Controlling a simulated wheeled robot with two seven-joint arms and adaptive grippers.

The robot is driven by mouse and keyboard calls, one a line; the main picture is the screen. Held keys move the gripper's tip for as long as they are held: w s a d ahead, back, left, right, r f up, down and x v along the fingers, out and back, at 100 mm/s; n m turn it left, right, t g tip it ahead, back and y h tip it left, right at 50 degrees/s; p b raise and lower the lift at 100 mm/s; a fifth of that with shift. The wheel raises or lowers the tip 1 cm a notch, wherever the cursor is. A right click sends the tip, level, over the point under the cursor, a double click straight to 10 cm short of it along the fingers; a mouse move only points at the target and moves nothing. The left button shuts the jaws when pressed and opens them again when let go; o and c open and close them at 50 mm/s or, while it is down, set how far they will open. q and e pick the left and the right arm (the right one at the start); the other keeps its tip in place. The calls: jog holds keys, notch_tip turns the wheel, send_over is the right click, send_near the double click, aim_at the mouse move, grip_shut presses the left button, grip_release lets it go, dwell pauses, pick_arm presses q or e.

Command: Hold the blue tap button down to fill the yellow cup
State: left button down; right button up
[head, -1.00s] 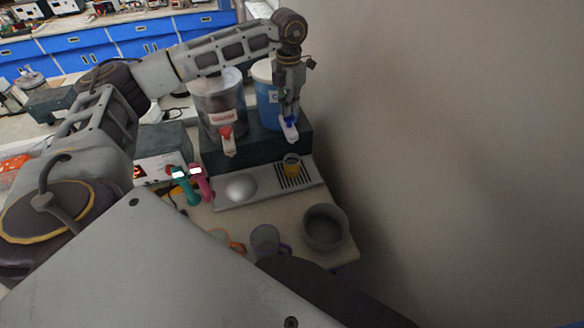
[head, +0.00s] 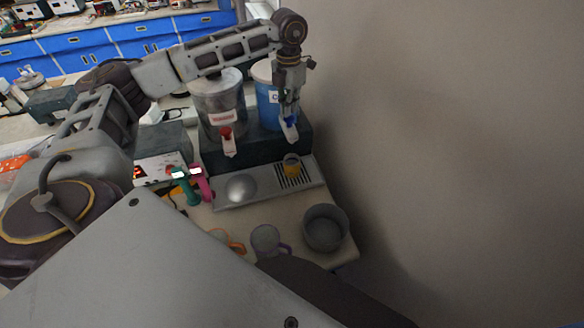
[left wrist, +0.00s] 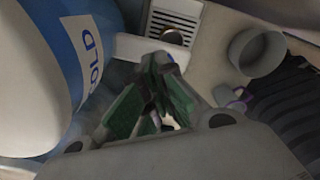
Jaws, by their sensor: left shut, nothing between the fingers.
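The blue tap button (head: 290,123) sits on the white tap (head: 291,134) of the blue dispenser (head: 268,104), which also shows in the left wrist view (left wrist: 42,75). My left gripper (head: 287,112) is shut and empty, pointing down with its fingertips at the button. They seem to touch it, but the fingers partly hide the contact. The yellow cup (head: 292,167) stands upright below the tap on the slotted drip tray (head: 309,176). In the left wrist view, the cup (left wrist: 173,37) shows partly behind the white tap. Its fill level is too small to tell.
A clear dispenser with a red tap button (head: 226,132) stands to the left. A grey dome (head: 241,188) sits on the tray's left part. A bare wall closes the right side.

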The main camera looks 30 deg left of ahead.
pick_arm(q)
jog(key=shift+f, duration=0.35)
jog(key=shift+f+b, duration=0.75)
jog(key=shift+f, duration=0.4)
dwell(0.3)
dwell(6.2)
